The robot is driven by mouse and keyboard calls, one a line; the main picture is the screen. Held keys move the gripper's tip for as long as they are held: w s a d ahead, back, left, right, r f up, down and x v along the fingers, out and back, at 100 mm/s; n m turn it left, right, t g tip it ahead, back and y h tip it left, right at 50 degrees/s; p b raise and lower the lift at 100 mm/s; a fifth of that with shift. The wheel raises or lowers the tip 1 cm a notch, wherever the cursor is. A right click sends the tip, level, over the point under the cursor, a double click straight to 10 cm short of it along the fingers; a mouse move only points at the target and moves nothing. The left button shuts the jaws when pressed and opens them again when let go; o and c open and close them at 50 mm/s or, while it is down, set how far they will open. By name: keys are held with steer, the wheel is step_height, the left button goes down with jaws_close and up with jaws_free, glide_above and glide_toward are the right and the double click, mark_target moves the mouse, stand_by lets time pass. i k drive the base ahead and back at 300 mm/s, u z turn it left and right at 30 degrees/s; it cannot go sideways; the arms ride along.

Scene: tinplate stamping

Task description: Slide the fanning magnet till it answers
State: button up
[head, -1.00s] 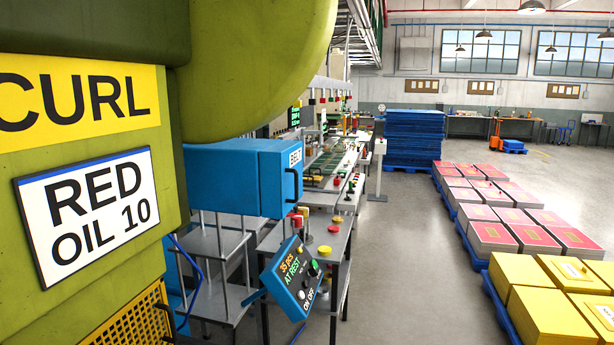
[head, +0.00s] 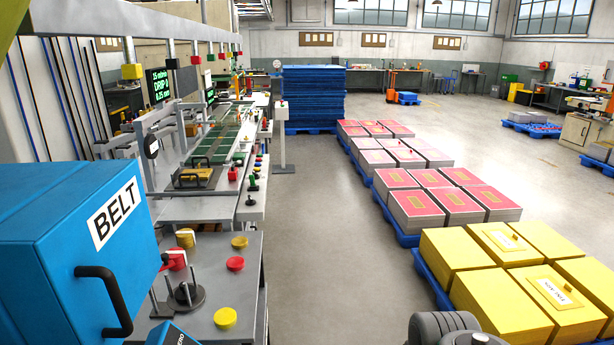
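I cannot make out which part is the fanning magnet. The line of machines (head: 215,150) runs away from me at left centre, with small fittings, knobs and coloured buttons too small to tell apart. A yellow piece with dark bars (head: 197,178) sits on its near end. A grey bench (head: 215,290) stands in front, bearing a black-based post (head: 186,296), a red knob (head: 175,260) and round yellow and red buttons. My gripper's fingers do not show. A dark grey rounded part at the bottom edge looks like my own arm.
A blue box marked BELT (head: 50,250) with a black handle fills the near left. Pallets of yellow stacks (head: 465,262) and red-topped stacks (head: 413,208) stand at right. Blue stacked pallets (head: 312,98) stand behind. The grey floor aisle (head: 320,250) between is clear.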

mark_target(233, 174)
steer(key=z, duration=0.3)
steer(key=i, duration=2.65)
steer(key=u, duration=0.2)
steer(key=i, duration=2.6)
steer(key=u, duration=1.3)
steer(key=i, duration=1.8)
steer(key=u, duration=4.2)
